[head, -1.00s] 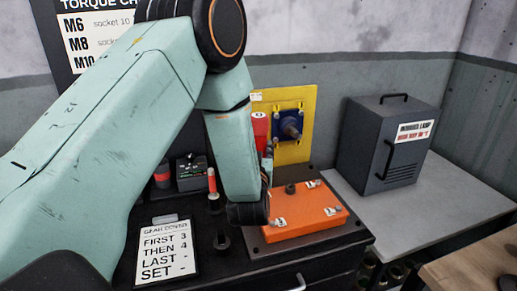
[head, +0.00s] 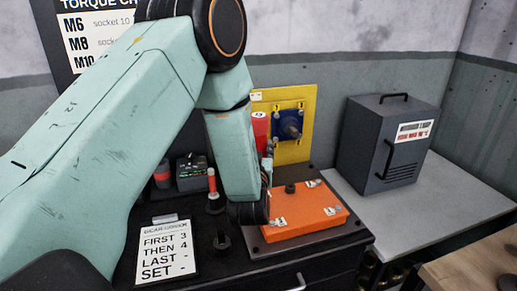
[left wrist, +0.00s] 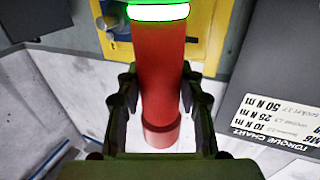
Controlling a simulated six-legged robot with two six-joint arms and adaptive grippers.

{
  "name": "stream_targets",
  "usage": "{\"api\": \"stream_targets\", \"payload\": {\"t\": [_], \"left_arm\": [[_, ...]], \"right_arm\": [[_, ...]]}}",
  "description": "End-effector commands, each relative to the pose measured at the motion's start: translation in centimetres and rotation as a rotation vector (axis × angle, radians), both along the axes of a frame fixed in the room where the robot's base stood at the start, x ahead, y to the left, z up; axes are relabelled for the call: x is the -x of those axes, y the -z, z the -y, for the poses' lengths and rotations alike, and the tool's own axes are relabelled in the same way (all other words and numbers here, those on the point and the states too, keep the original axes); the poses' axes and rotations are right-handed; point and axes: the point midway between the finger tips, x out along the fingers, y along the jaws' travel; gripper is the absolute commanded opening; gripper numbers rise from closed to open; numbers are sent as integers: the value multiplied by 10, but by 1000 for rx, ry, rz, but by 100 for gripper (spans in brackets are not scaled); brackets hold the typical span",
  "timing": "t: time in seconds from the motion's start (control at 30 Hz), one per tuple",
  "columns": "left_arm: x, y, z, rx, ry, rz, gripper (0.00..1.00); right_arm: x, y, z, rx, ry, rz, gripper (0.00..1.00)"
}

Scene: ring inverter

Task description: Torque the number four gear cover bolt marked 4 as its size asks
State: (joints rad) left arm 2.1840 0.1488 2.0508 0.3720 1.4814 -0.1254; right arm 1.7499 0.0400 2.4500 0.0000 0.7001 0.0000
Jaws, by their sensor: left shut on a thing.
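My left gripper (left wrist: 158,105) is shut on a red cylindrical tool (left wrist: 158,75) with a lit green ring. In the head view the top of this red tool (head: 261,126) shows behind my left forearm, which hides most of the gripper. The orange gear cover (head: 308,212) lies on a dark plate just right of my wrist. It has several white-tagged bolts at its corners; the tag numbers are too small to read, so I cannot tell which is number four. The tool's lower end is hidden. My right gripper is out of view.
A torque chart (head: 100,40) hangs on the wall. A red-topped tool (head: 212,180) and a dark socket (head: 222,241) stand left of the cover. A yellow panel (head: 300,145) and a grey cabinet (head: 388,145) stand behind.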

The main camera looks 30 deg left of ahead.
Motion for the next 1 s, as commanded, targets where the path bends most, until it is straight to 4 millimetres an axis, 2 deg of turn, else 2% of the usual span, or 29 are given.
{"api": "stream_targets", "payload": {"t": [1.0], "left_arm": [[-1,-49,0,-2,0,6,0]], "right_arm": [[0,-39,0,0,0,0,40]]}}
